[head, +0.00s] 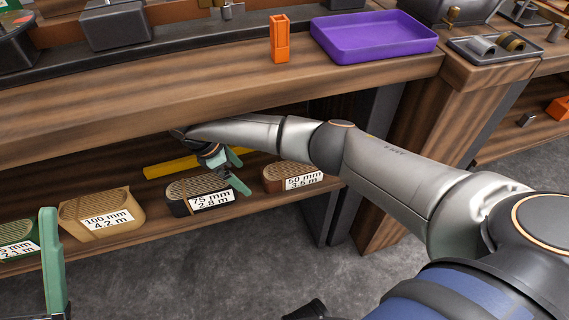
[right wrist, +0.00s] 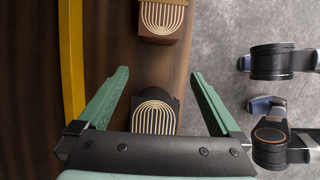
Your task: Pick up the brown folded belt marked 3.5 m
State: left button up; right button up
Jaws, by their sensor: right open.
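The brown folded belt (head: 285,179), with a white label reading 50 mm, 3.5 m, lies on the lower shelf at the right end of the row. It also shows in the right wrist view (right wrist: 163,22), at the top, beyond the fingertips. My right gripper (head: 237,171) is open and reaches under the tabletop, left of the brown belt and over the black belt. In the right wrist view my right gripper (right wrist: 160,74) has nothing clamped between its fingers. My left gripper (head: 54,262) shows only partly at the lower left; its opening is unclear.
The black 75 mm, 2.8 m belt (head: 201,190) lies beside the brown one, then a tan 100 mm belt (head: 103,213) and a green one (head: 17,238). A yellow bar (head: 170,167) lies behind. A purple tray (head: 374,36) and orange holder (head: 280,40) stand on the tabletop above.

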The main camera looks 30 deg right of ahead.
aim_at(290, 168)
jog(key=shift+w+d, duration=0.2)
jog(key=shift+d, duration=0.05)
jog(key=s+d, duration=0.1)
jog(key=d, duration=0.2)
jog(key=s+d+b, duration=0.1)
jog(key=d, duration=0.6)
jog(key=shift+s+d, duration=0.35)
jog(key=shift+s, duration=0.05)
jog(key=b+x, duration=0.2)
jog(key=x, duration=0.3)
jog(key=shift+s+d+r, duration=0.1)
jog(key=shift+d, duration=0.05)
pick_arm(q)
jog(key=f, duration=0.3)
jog(key=shift+w+d+f+n, duration=0.1)
jog(key=shift+w+d+n, duration=0.1)
jog(key=shift+w+n, duration=0.1)
jog(key=shift+s, duration=0.1)
pick_arm(e)
jog(key=shift+f, duration=0.35)
jog(key=shift+c, duration=0.4)
jog(key=c, duration=1.3)
grip_shut()
jog(key=shift+r, duration=0.1)
